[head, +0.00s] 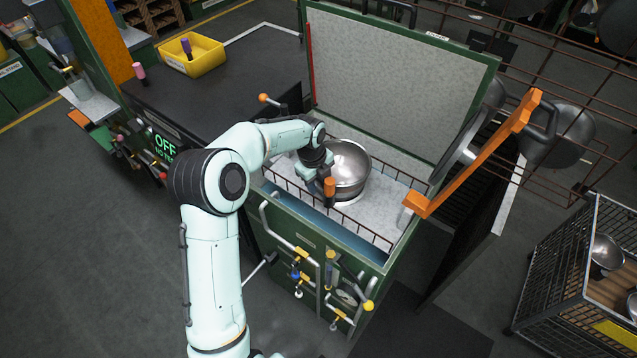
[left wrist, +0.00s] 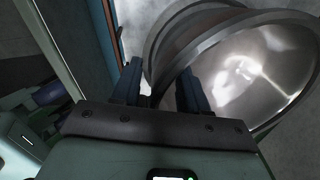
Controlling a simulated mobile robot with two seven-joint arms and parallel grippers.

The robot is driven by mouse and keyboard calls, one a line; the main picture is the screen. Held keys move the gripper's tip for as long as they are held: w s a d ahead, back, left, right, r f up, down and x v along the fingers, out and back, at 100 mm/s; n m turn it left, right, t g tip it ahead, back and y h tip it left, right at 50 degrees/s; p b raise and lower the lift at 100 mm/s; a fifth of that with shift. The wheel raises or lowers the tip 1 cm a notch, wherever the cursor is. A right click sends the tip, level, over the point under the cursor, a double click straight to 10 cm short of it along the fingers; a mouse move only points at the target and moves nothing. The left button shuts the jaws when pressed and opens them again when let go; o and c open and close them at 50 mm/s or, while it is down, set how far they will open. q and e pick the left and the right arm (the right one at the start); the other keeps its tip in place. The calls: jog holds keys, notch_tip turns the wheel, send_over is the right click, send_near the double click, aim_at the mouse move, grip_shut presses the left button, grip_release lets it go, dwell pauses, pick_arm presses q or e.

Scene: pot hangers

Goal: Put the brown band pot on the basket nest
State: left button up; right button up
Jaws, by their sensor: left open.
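A shiny steel pot (head: 349,166) sits in the wire basket (head: 378,240) inside the open green machine. My left gripper (head: 319,186) is at the pot's left side. In the left wrist view the pot (left wrist: 255,75) fills the upper right, and my left gripper (left wrist: 160,85) has its two fingers apart at the pot's near rim. I cannot tell whether the fingers touch it. My right gripper is out of view.
The machine's raised lid (head: 400,75) stands behind the basket. An orange bar (head: 475,150) and hanging pots (head: 570,135) are to the right. A wire cart (head: 555,290) with pots stands at far right. A yellow bin (head: 192,55) sits on the dark counter at left.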

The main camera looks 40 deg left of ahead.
pick_arm(q)
notch_tip(320, 180, up, 11)
jog(key=s, duration=0.1)
jog(key=shift+s+p, duration=0.3)
jog(key=shift+p, duration=0.1)
jog(key=shift+a+f, duration=0.1)
jog(key=shift+f, duration=0.05)
